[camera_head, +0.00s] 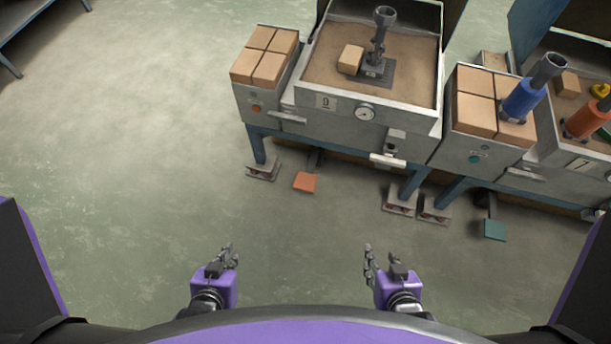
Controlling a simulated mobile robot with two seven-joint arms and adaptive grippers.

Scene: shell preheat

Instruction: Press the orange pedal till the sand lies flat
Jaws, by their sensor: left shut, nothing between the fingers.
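The orange pedal (305,182) sits low near the floor, under the front of the grey sand box marked 9 (290,94). The sand (325,50) is a brown bed inside that box; its surface looks mostly even, but fine ripples are too small to tell. A tan block (350,59) and a dark metal stand with a tube (380,48) rest on the sand. My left gripper (229,253) is shut and empty, near my body, below and left of the pedal. My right gripper (369,256) is below and right of the pedal, touching nothing; its finger gap is unclear.
A second station at right has a teal pedal (495,230), a blue cylinder (525,100) and an orange cylinder (582,121). Tan blocks (268,55) fill a side tray. A round gauge (365,113) is on the front.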

